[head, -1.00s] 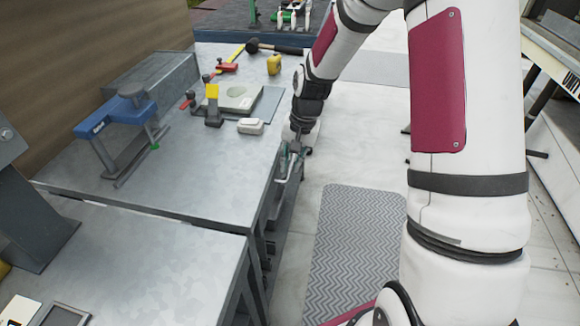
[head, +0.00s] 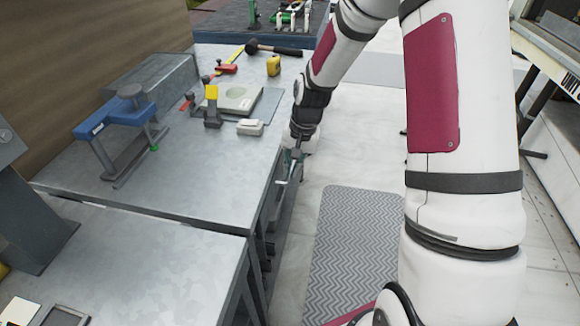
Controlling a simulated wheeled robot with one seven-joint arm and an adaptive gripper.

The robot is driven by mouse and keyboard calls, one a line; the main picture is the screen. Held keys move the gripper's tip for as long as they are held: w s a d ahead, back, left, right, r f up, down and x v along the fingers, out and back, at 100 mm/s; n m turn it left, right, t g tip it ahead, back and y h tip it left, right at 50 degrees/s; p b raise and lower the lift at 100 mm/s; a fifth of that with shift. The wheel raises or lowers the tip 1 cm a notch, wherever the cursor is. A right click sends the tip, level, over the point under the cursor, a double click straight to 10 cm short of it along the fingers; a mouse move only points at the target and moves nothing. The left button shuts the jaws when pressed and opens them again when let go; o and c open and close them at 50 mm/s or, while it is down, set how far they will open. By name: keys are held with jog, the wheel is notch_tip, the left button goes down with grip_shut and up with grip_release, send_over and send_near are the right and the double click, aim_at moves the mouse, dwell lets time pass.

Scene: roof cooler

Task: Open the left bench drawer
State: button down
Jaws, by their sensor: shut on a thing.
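The metal workbench (head: 205,185) runs along the left, with its drawer side facing the floor at right. My gripper (head: 287,172) is at the bench's front edge, below the top surface. It is shut on what seems to be the drawer handle; the handle itself is small and mostly hidden by my fingers. The drawer front (head: 278,205) shows only as a narrow strip under the bench edge. I cannot tell how far it stands out.
A blue-handled clamp tool (head: 113,122), a yellow-topped block (head: 212,105), a small white box (head: 250,127) and a mallet (head: 272,49) lie on the bench. A zigzag mat (head: 357,250) lies on the open floor to the right.

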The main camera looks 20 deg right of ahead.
jog(key=s+d+p, duration=0.6)
jog(key=s+d, duration=0.5)
jog(key=d, duration=0.5)
jog(key=shift+s+d, duration=0.15)
jog(key=shift+d, duration=0.15)
jog(key=c, duration=2)
grip_release()
jog(key=shift+f, duration=0.1)
notch_tip(320, 180, up, 16)
jog(key=s+d+p, duration=0.1)
jog(key=d+p, duration=0.1)
jog(key=p, duration=0.7)
jog(key=shift+s+d+f, duration=0.15)
jog(key=shift+s+d, duration=0.1)
jog(key=shift+d, duration=0.05)
notch_tip(320, 180, up, 12)
jog(key=s+d, duration=0.1)
jog(key=d, duration=0.1)
jog(key=shift+o, duration=0.5)
jog(key=shift+s+f, duration=0.1)
